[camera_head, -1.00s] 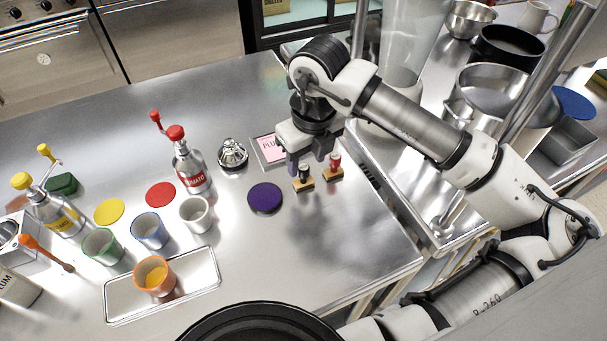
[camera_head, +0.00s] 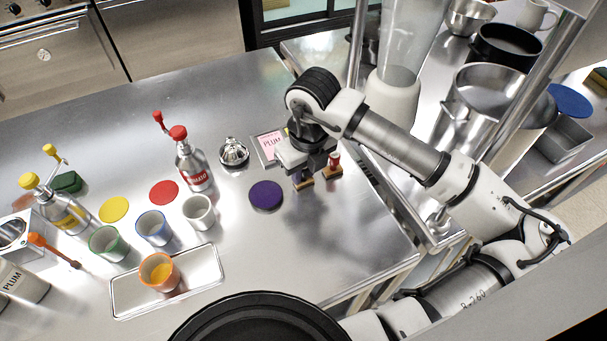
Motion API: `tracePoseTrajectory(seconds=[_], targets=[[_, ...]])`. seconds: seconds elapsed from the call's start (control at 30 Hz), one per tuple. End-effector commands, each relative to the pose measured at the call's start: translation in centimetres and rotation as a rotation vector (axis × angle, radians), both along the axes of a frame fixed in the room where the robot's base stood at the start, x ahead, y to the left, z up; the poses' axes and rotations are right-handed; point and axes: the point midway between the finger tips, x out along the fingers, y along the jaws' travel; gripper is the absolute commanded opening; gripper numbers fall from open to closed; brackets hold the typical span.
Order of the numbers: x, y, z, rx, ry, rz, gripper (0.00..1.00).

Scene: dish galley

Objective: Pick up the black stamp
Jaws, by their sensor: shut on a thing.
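The black stamp (camera_head: 304,185) stands on the steel counter; only its wooden base shows below my gripper (camera_head: 302,178). Its black handle is hidden by the gripper. My gripper points down over the stamp and is shut on it. The base looks at or very near counter height; I cannot tell whether it touches. A red stamp (camera_head: 333,165) with a wooden base stands close on the right of my gripper.
A purple disc (camera_head: 266,195) lies just left of the gripper. A pink PLUM card (camera_head: 270,146) lies behind it. A metal juicer-like piece (camera_head: 233,152) and a red-topped bottle (camera_head: 190,165) stand further left.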

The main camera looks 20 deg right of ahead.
Motion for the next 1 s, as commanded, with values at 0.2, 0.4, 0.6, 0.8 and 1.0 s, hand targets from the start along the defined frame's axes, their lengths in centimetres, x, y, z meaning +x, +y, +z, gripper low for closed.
tracePoseTrajectory(seconds=[0.2,0.4,0.6,0.8,1.0], targets=[[0.0,0.0,0.0,0.001,0.001,0.000,0.00],[0.1,-0.1,1.2,-0.002,0.000,-0.001,0.00],[0.1,-0.1,4.5,-0.005,-0.002,0.000,0.00],[0.1,0.0,9.3,-0.004,-0.002,0.000,0.00],[0.1,0.0,13.8,-0.003,-0.002,-0.001,0.00]])
